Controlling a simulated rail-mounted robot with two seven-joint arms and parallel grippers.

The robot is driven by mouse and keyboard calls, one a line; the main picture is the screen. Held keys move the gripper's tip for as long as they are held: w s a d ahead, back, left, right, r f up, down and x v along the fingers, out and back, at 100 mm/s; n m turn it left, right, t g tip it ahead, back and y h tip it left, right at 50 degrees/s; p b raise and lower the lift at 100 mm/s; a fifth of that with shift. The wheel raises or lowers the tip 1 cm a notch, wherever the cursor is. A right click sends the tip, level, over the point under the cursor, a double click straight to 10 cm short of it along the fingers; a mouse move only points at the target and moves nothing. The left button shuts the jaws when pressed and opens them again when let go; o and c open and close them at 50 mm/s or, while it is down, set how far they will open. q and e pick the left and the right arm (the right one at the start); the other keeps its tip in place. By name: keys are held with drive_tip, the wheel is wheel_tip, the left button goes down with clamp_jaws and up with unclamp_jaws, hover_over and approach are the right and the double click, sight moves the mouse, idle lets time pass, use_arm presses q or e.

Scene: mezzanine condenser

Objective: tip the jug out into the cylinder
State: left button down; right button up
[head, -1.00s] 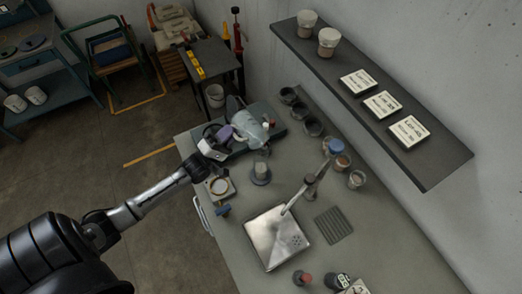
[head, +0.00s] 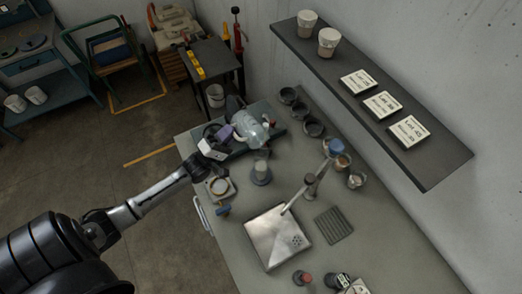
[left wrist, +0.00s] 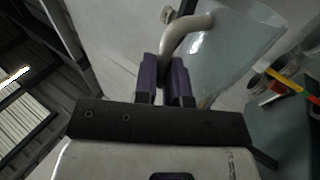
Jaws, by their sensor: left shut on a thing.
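The translucent pale-blue jug (head: 254,130) is held tilted above the back part of the bench. In the left wrist view the jug (left wrist: 228,48) fills the upper right, with its pale curved handle (left wrist: 178,36) between the dark purple fingers. My left gripper (head: 227,134) is shut on the handle; its fingers also show in the left wrist view (left wrist: 165,80). I cannot tell whether liquid is flowing. My right gripper is not in view.
A small device with a round pan (head: 220,187) stands left of the cylinder. A metal sink plate (head: 270,243) with a tap (head: 310,185) lies nearer. Several dark bowls (head: 313,128) line the wall. A shelf (head: 440,165) overhangs the right side.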

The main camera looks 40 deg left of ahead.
use_arm(q)
drive_tip(key=w+a+f+n+g+y+b, duration=0.1)
drive_tip(key=a+f+n+g+y, duration=0.2)
drive_tip(key=f+n, duration=0.3)
drive_tip(key=a+f+n+g+y+b, duration=0.1)
drive_tip(key=a+f+n+g+y, duration=0.2)
drive_tip(key=n, duration=1.3)
drive_tip(key=shift+w+a+f+y, duration=0.35)
drive_tip(key=shift+a+f+y, duration=0.6)
drive_tip(key=shift+f+y, duration=0.75)
drive_tip(key=shift+f, duration=0.15)
